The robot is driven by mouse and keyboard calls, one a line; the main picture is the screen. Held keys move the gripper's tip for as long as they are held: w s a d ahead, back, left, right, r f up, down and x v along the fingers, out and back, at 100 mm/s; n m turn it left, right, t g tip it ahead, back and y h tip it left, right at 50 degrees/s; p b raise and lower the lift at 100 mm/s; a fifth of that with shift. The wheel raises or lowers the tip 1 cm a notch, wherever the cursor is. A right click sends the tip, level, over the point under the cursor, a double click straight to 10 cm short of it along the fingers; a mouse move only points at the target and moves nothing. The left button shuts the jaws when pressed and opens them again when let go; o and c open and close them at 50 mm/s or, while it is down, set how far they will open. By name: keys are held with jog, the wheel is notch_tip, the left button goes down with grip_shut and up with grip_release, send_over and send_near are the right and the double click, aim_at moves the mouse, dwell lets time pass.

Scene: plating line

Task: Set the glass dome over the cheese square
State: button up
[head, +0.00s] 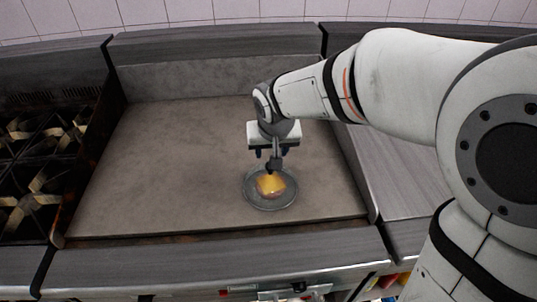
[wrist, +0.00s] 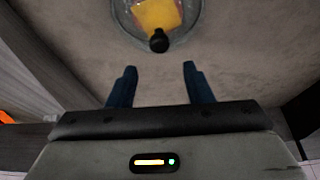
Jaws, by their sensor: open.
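The cheese square (head: 270,184) is yellow and lies on a brownish round piece on the flat cooking surface. The clear glass dome (head: 289,199) surrounds it, its round rim encircling the cheese, and it looks upright. Its black knob (head: 274,165) stands on top. In the wrist view the cheese square (wrist: 157,13) shows through the glass dome (wrist: 190,30) at the top edge, partly cut off, with the knob (wrist: 159,40) in front. My gripper (head: 272,152) is open and empty close to the knob. In the wrist view the knob is beyond the fingertips (wrist: 160,66), not between them.
The grey flat cooking surface (head: 160,170) is clear to the left of the dome. A gas burner range (head: 30,150) stands at the far left. A raised metal edge and counter (head: 395,175) lie to the right. A backsplash (head: 210,80) runs behind.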

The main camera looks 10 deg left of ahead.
jog(key=a+v, duration=0.1)
jog(key=v, duration=0.7)
jog(key=shift+s+d+r, duration=0.2)
jog(key=shift+d+r, duration=0.05)
jog(key=shift+d, duration=0.3)
jog(key=s+d+f+m, duration=0.1)
jog(key=s+d+f, duration=0.2)
jog(key=s+d, duration=0.3)
jog(key=s+d+f+m+g+h, duration=0.1)
jog(key=s+d, duration=0.6)
jog(key=d, duration=0.8)
notch_tip(320, 180, down, 3)
jog(key=shift+s+d+r+m, duration=0.2)
jog(key=shift+d+r+m, duration=0.1)
jog(key=shift+m, duration=0.2)
